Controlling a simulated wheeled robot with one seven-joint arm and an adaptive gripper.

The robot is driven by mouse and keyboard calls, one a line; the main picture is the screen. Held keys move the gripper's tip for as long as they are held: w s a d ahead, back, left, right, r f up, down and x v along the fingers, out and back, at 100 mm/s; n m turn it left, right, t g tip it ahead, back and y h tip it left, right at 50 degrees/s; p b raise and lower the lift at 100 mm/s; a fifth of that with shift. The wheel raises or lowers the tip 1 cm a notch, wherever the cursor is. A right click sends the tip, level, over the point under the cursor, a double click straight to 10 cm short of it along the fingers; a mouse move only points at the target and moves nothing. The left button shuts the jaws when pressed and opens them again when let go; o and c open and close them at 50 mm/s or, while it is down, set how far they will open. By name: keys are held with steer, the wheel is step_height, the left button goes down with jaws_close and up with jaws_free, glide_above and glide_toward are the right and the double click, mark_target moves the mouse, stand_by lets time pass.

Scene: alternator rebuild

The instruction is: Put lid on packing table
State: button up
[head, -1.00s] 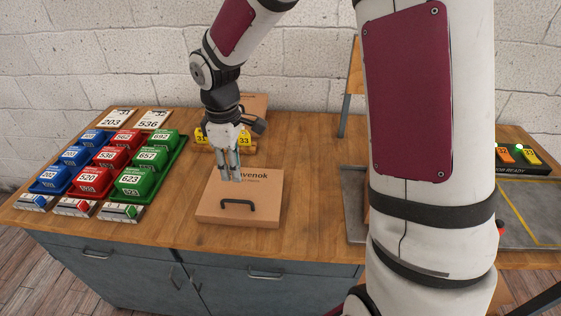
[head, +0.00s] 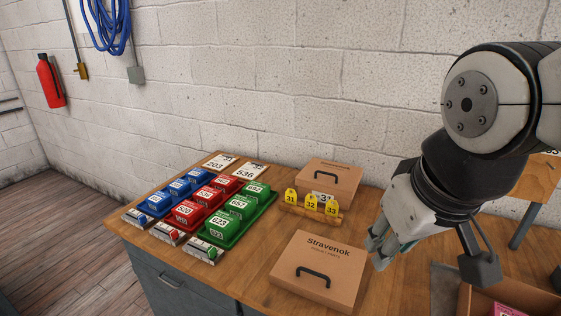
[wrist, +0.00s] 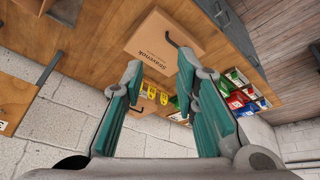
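A cardboard lid (head: 318,272) marked "Stravenok", with a black handle, lies on the wooden packing table (head: 238,292) near its front edge. A second, similar cardboard piece with a black handle (head: 331,178) sits at the back, behind the yellow numbered tags. My gripper (head: 378,252) is to the right of the front lid and above the table, apart from the lid. In the wrist view my gripper's (wrist: 157,80) teal fingers are spread with nothing between them. The front lid also shows in the wrist view (wrist: 160,42), beyond the fingertips.
Blue, red and green numbered bins (head: 192,205) stand left of the lid. Yellow tags (head: 311,203) stand on a wooden block behind it. An open cardboard box (head: 515,296) with a pink item is at the lower right. Two number cards (head: 247,171) lie at the back left.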

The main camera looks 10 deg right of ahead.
steer(key=s, duration=0.1)
steer(key=s+m, duration=0.1)
steer(key=s, duration=0.1)
steer(key=shift+a+r+t+y, duration=0.1)
steer(key=shift+r+t+y, duration=0.05)
steer(key=shift+t+y, duration=0.2)
steer(key=shift+w, duration=0.1)
stand_by(0.8)
